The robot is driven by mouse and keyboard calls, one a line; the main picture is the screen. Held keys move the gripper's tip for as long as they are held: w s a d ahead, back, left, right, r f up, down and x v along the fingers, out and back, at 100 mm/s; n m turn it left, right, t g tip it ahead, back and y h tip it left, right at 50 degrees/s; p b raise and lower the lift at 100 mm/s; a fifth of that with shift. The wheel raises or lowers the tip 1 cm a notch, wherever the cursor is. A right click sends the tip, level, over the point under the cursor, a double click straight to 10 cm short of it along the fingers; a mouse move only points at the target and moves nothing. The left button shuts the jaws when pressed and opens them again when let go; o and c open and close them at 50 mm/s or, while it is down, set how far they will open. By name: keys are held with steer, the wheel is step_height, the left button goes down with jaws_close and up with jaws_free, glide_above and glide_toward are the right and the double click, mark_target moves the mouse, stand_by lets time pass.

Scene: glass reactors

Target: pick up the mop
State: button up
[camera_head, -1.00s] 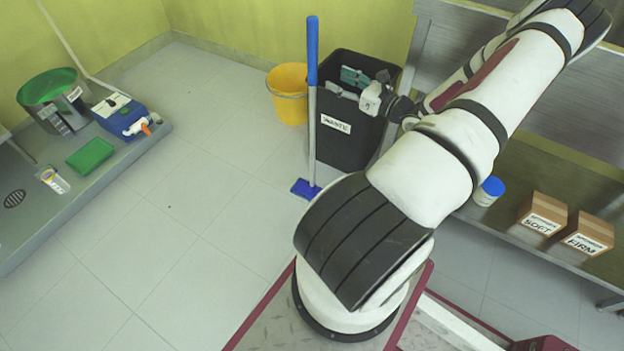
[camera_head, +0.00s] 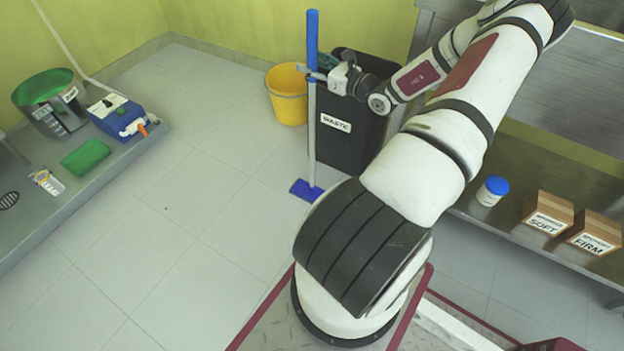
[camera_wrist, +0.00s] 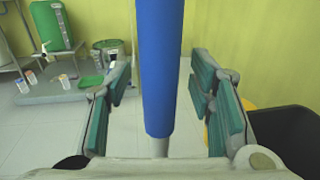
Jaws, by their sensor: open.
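The mop (camera_head: 312,140) stands upright on the floor, with a blue grip on top, a grey shaft and a blue head (camera_head: 306,190). My gripper (camera_head: 312,76) is at the lower end of the blue grip, reaching in from the right. In the wrist view the blue grip of the mop (camera_wrist: 160,70) stands between the open fingers of my gripper (camera_wrist: 162,95). Clear gaps show between the mop and the green finger pads on both sides. The grey shaft shows just below the blue part, and its lower length is hidden by the gripper body in that view.
A black waste bin (camera_head: 350,130) stands right behind the mop, with a yellow bucket (camera_head: 287,93) beside it. A shelf on the right holds a blue-lidded jar (camera_head: 492,191) and two boxes (camera_head: 549,213). A low bench is at left. Floor left of the mop is clear.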

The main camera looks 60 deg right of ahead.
jaws_close()
steer(key=shift+r, duration=0.1)
